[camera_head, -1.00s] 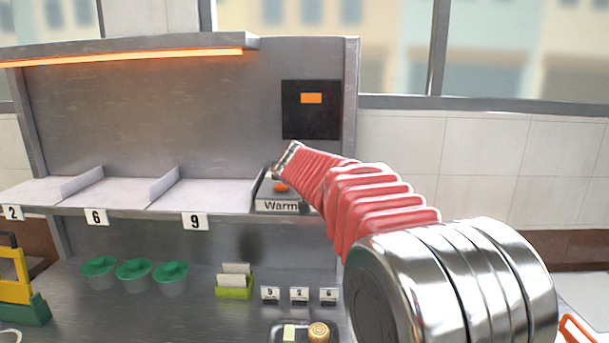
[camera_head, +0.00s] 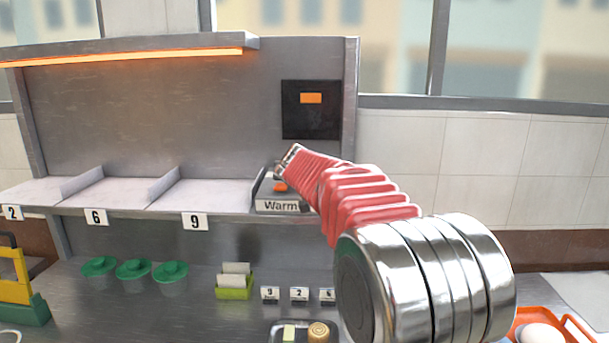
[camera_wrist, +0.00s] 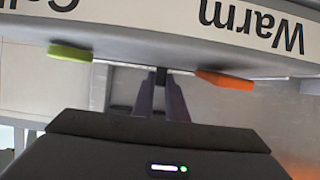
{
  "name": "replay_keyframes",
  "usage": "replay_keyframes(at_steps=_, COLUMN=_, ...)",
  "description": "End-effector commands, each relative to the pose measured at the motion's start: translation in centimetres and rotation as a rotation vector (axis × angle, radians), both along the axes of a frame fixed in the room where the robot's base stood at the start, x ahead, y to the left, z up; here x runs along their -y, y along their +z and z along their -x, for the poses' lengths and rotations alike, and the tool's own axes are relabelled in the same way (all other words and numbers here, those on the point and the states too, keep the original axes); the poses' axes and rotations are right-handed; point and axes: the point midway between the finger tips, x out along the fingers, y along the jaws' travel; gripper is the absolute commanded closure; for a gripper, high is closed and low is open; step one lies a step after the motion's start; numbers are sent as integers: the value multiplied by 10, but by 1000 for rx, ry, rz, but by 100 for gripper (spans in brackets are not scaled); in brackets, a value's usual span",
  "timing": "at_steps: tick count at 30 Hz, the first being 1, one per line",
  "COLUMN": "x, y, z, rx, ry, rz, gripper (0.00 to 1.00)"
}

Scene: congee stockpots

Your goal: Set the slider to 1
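The slider shows in the wrist view as a thin pale bar (camera_wrist: 125,65) with a green end piece (camera_wrist: 70,52) at the left and an orange end piece (camera_wrist: 225,80) at the right. A small dark knob (camera_wrist: 160,74) sits between the ends. My gripper (camera_wrist: 160,86) has its two fingers close together, their tips at the knob; it looks shut on it, though the contact is small and dark. In the head view my gripper (camera_head: 281,170) is above the unit labelled "Warm" (camera_head: 281,206). The orange piece (camera_head: 280,187) shows just below it; the green end is hidden.
A dark panel with an orange light (camera_head: 311,98) is on the wall behind. Pale shelf bays numbered 2, 6 and 9 (camera_head: 205,195) lie left of the labelled unit. Green-lidded tubs (camera_head: 134,269) and a green card holder (camera_head: 234,291) stand on the counter below.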

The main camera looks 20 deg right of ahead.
Motion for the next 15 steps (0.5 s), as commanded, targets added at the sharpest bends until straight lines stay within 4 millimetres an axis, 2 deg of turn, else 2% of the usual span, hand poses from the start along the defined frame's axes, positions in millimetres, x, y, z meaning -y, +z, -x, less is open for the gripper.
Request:
replay_keyframes(at_steps=4, x=0, y=0, z=0, rx=0, ry=0, rz=0, gripper=100)
replay_keyframes(at_steps=15, x=0, y=0, z=0, rx=0, ry=0, rz=0, gripper=100)
